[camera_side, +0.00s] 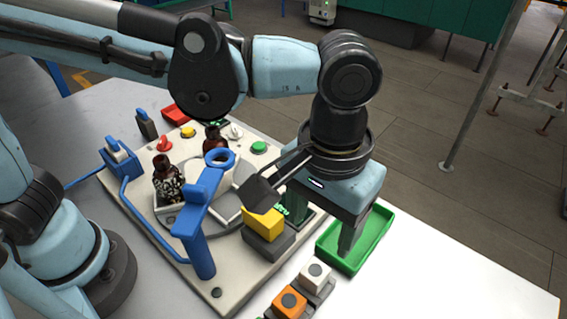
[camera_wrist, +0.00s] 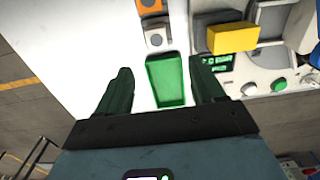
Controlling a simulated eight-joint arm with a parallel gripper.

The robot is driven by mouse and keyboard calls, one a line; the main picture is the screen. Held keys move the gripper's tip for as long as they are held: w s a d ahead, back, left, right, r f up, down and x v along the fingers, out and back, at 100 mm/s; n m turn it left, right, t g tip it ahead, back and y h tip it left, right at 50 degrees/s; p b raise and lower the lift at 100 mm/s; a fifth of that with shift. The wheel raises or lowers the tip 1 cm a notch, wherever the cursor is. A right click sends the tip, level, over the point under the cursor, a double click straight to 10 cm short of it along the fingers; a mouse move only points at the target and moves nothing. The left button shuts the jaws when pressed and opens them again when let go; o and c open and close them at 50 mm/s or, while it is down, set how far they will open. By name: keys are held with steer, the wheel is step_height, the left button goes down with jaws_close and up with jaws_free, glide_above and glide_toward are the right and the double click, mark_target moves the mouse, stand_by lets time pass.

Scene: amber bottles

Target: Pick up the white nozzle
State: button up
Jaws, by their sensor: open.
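A white block with a dark round top, which looks like the white nozzle (camera_side: 315,276), sits in a dark holder near the table's front edge in the side view. In the wrist view the white nozzle (camera_wrist: 155,39) is beyond my fingertips, past the green tray. My gripper (camera_wrist: 160,68) is open and empty, its two fingers spread either side of the tray in that view. In the side view it points down above the tray, behind and to the right of the nozzle, and apart from it.
An orange block (camera_side: 289,303) stands beside the white one. The green tray (camera_side: 378,235) lies under my gripper. Left of it are a yellow block (camera_side: 263,222), a blue post (camera_side: 203,235) and brown bottles (camera_side: 166,177) on a pale board. White table is clear at front right.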

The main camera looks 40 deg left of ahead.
mark_target(315, 270)
step_height(315, 270, down, 7)
steer(key=shift+r, duration=0.15)
steer(key=shift+s+d+f, duration=0.15)
steer(key=shift+f, duration=1.15)
steer(key=shift+s+d+f, duration=0.1)
steer(key=shift+s+f, duration=0.05)
steer(key=shift+f, duration=1.15)
steer(key=c, duration=1)
steer(key=shift+c, duration=0.2)
steer(key=shift+r, duration=0.1)
